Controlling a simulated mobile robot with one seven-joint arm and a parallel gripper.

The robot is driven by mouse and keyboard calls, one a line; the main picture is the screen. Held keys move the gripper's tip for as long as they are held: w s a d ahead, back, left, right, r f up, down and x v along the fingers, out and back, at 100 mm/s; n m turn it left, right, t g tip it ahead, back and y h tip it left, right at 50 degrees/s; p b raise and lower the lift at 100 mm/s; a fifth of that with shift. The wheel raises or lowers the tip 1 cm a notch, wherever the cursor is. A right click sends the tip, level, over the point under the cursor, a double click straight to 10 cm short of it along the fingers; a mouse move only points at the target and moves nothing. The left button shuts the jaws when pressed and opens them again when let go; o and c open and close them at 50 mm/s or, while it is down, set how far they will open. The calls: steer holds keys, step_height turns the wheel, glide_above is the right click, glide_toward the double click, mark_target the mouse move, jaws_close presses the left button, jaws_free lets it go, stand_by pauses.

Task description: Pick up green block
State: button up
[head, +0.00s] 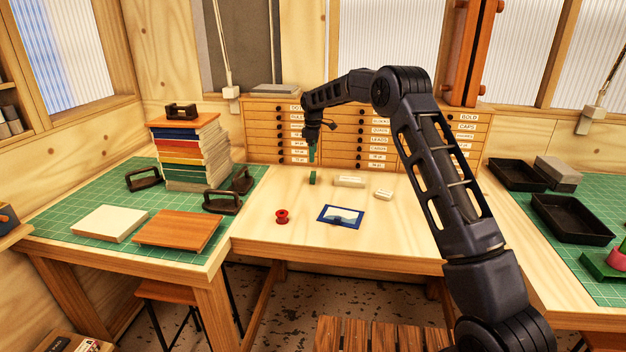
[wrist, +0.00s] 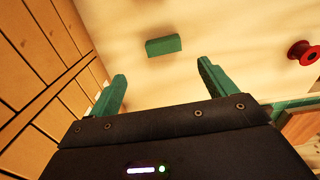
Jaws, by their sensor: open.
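The green block (head: 312,177) stands on the pale wooden table, towards the back and in front of the drawer cabinet. In the wrist view the green block (wrist: 164,45) lies ahead of the fingertips, roughly midway between them and apart from both. My gripper (head: 312,155) is above the block in the head view, pointing down. In the wrist view my gripper (wrist: 162,68) has its two green fingers spread, with nothing between them.
A white block (head: 349,181) and a smaller one (head: 383,194) lie right of the green block. A red spool (head: 282,217) and a blue-framed card (head: 340,216) are nearer. The drawer cabinet (head: 270,130) stands close behind. The table front is clear.

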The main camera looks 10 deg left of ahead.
glide_above(313, 174)
steer(key=f, duration=0.5)
steer(key=shift+w+f, duration=0.2)
steer(key=shift+w, duration=0.05)
steer(key=shift+s+f, duration=0.15)
steer(key=shift+f, duration=1.25)
steer(key=shift+s+f, duration=0.15)
steer(key=shift+f, duration=1.2)
steer(key=c, duration=1.1)
steer(key=shift+r, duration=0.1)
